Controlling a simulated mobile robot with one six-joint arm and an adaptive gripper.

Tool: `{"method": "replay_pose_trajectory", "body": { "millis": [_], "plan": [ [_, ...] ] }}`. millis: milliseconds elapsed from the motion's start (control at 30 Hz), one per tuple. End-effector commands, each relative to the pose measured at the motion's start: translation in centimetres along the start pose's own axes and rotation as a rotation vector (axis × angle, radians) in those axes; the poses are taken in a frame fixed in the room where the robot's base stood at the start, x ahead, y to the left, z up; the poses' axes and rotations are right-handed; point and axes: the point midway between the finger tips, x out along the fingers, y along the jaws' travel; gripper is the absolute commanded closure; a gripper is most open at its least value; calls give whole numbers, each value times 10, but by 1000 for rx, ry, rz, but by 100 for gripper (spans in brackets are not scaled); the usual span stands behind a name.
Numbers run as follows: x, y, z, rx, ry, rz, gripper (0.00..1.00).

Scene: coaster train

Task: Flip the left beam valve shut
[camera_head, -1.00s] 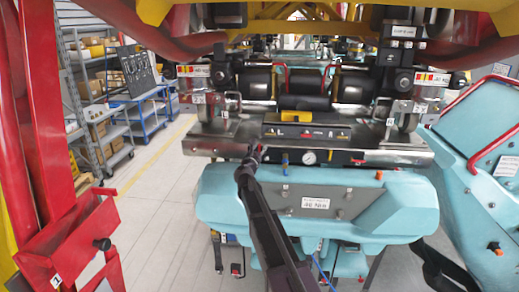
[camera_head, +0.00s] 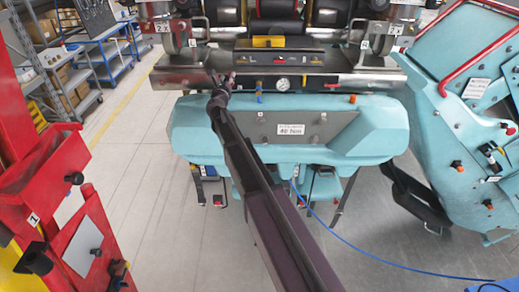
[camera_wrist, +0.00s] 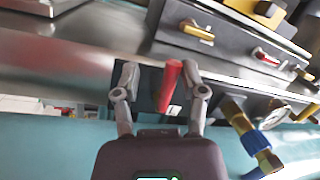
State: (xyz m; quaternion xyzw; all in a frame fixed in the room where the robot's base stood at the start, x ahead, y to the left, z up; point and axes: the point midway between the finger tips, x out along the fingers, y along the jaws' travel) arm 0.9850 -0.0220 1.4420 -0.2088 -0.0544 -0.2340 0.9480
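A red lever (camera_wrist: 170,86), likely the left beam valve's handle, stands between the fingers of my gripper (camera_wrist: 160,80) in the wrist view. The fingers are spread, one on each side. The lever is closer to the right finger; I cannot tell whether they touch. In the head view, my gripper (camera_head: 220,77) is at the left part of the metal beam's front edge (camera_head: 185,80), and my arm hides part of the valve area.
A black panel (camera_head: 280,59) with yellow and red levers sits above. A brass fitting with a blue band (camera_wrist: 246,138) is right of my gripper, near a gauge (camera_head: 283,84). The teal body (camera_head: 190,125) lies below. A red stand (camera_head: 35,150) is at left.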

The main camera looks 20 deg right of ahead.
Motion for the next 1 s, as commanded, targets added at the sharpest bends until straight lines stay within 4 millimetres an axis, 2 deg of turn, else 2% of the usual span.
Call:
{"method": "replay_pose_trajectory", "body": {
  "millis": [567, 600, 1000],
  "plan": [
    [-8, 22, -8, -538, -108, 76, 47],
    [-17, 20, -8, -531, -108, 75, 47],
    [-74, 14, -13, -525, -106, 74, 47]
  ]
}}
